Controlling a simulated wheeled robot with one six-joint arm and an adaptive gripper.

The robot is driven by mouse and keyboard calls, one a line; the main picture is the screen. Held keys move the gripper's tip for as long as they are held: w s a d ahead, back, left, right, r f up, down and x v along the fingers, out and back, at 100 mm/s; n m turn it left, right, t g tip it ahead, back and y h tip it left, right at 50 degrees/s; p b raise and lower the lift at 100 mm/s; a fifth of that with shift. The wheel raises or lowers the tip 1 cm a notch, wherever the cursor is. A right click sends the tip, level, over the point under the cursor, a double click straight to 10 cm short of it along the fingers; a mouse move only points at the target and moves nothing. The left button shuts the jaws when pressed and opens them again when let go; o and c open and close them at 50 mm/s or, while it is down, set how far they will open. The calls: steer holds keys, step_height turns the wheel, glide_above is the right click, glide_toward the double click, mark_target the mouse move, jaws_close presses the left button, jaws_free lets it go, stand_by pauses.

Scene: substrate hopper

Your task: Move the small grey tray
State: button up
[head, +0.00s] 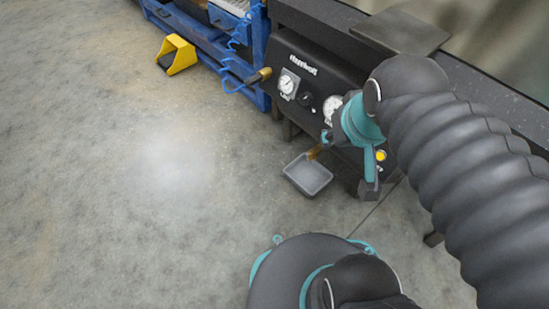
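The small grey tray (308,176) is a shallow, open, rectangular pan. It sits low in front of the black machine, at the end of a short brass-coloured spout (317,151). It looks empty, and I cannot tell whether it touches the floor. My gripper (368,188), dark with teal parts, hangs at the end of my black-sleeved arm, to the right of the tray. A gap shows between the gripper's lower dark end and the tray. The finger opening is not clear from this angle, and I see nothing held.
The black machine (316,77) with gauges and a yellow button (381,155) stands behind my gripper. A blue frame (205,42) with a coiled blue hose and a yellow pedal guard (177,55) are at upper left. The concrete floor (130,200) at left is clear.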

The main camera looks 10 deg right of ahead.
steer(key=w+f+n+g+p, duration=0.1)
steer(key=w+f+g, duration=0.15)
steer(key=w, duration=0.45)
steer(key=w+a+f+n+g+p, duration=0.1)
steer(key=w+f, duration=0.3)
steer(key=w, duration=0.3)
steer(key=w+f+n+g+p, duration=0.1)
steer(key=w+f+g, duration=0.1)
steer(key=w+f, duration=0.3)
steer(key=w+f+n+g+h+p, duration=0.1)
steer(key=w+f, duration=0.1)
steer(key=f, duration=0.8)
steer(key=w+a+f+n+g+h+p, duration=0.1)
steer(key=w+f+n, duration=0.1)
steer(key=f, duration=0.9)
steer(key=w+a+f+n+g+p, duration=0.1)
steer(key=w+f, duration=0.3)
steer(key=f, duration=0.6)
steer(key=shift+w+f+g+h, duration=0.2)
steer(key=shift+f+g+h, duration=0.05)
steer(key=shift+g+h, duration=0.2)
steer(key=shift+f, duration=0.1)
